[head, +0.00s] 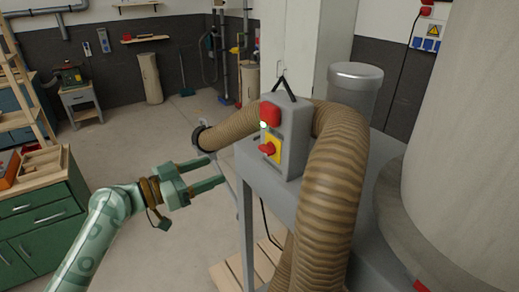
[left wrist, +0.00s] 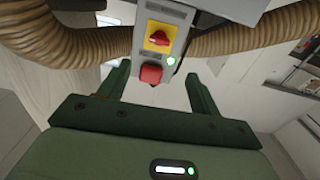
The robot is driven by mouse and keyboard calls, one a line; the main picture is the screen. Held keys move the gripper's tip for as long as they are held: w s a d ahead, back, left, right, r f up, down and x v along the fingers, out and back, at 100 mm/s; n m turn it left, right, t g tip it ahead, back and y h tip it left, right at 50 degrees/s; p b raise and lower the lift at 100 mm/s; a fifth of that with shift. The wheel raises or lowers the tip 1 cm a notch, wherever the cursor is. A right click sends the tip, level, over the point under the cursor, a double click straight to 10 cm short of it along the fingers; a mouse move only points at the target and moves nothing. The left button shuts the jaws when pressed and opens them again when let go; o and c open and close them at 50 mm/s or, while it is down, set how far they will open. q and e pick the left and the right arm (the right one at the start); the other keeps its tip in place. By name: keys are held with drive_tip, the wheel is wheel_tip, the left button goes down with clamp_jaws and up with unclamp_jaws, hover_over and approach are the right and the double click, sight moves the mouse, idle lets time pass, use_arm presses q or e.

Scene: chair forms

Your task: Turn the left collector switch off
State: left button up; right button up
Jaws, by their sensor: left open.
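A grey control box (head: 291,120) stands on the collector. Its front carries a red block (head: 270,113) at the top, a bright light (head: 263,125) and a red rotary knob (head: 267,149) on a yellow plate (head: 275,152). In the left wrist view the box appears upside down, with the knob (left wrist: 158,39), a glowing green light (left wrist: 171,61) and the red block (left wrist: 151,74). My left gripper (head: 216,171) is open and empty, left of and apart from the box, fingers pointing towards it. In the left wrist view, the block shows between its fingers (left wrist: 157,76). My right gripper is not in view.
Thick ribbed hoses (head: 334,190) pass in front of and behind the box. A grey metal stand (head: 246,210) is below it. A large pale cylinder (head: 462,140) fills the right. A green cabinet (head: 40,225) stands at left; the floor between is mostly clear.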

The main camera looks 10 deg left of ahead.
sight(262, 151)
use_arm(q)
drive_tip(key=p+x, duration=0.4)
drive_tip(key=x, duration=0.9)
drive_tip(key=shift+w+d+r+p, duration=0.1)
drive_tip(key=shift+w+d+p, duration=0.05)
drive_tip(key=shift+p, duration=0.15)
drive_tip(key=shift+w+d, duration=0.45)
drive_tip(key=shift+d, duration=0.1)
drive_tip(key=c, duration=1)
